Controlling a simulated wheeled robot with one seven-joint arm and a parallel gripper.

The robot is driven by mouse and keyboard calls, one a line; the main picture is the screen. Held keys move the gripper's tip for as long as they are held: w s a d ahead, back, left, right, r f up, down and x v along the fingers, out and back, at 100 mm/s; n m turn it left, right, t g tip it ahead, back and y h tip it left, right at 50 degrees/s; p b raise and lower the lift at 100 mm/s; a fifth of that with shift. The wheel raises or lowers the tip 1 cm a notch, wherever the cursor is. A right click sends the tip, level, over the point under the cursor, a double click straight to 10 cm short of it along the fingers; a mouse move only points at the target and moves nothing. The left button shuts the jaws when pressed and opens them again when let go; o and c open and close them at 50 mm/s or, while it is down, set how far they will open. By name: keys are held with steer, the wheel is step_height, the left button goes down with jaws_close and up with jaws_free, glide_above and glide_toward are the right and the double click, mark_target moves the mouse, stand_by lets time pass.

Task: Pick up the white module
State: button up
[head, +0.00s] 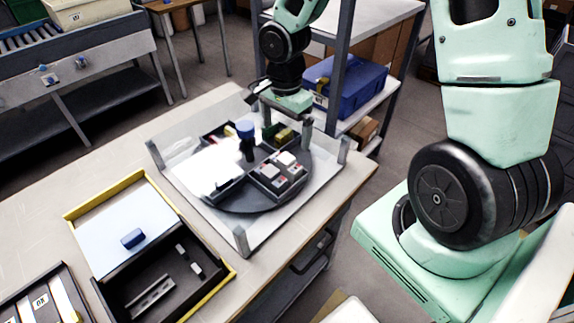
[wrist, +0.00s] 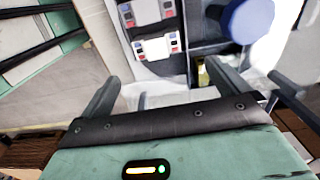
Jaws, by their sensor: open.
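Two white modules with small red and blue parts lie side by side in a dark compartment of the round tray (head: 252,206). One white module (head: 286,158) is nearer my gripper; in the wrist view it (wrist: 157,48) lies just beyond the fingers. The other white module (head: 268,171) lies behind it in the wrist view (wrist: 146,12). My gripper (head: 287,137) is open, with its fingers spread over the far side of the tray. Nothing shows between the fingers (wrist: 168,85). I cannot tell the exact height of the fingertips above the tray.
A blue-topped dark post (head: 246,130) rises from the tray, beside the modules. Clear walls with grey corner posts (head: 240,240) surround the tray. A yellow block (head: 284,135) sits near my fingers. A yellow-edged box (head: 232,276) with a blue block (head: 133,238) stands front left.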

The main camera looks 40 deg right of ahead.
mark_target(286, 158)
step_height(286, 158, down, 3)
steer(key=shift+a+f, duration=0.1)
steer(key=shift+f, duration=0.05)
steer(key=shift+s+a+f, duration=0.1)
steer(key=shift+s+f, duration=0.1)
steer(key=shift+f, duration=1.15)
steer(key=shift+s+f, duration=0.15)
steer(key=shift+f, duration=1.15)
steer(key=shift+c, duration=0.3)
steer(key=c, duration=1)
steer(key=shift+c, duration=0.2)
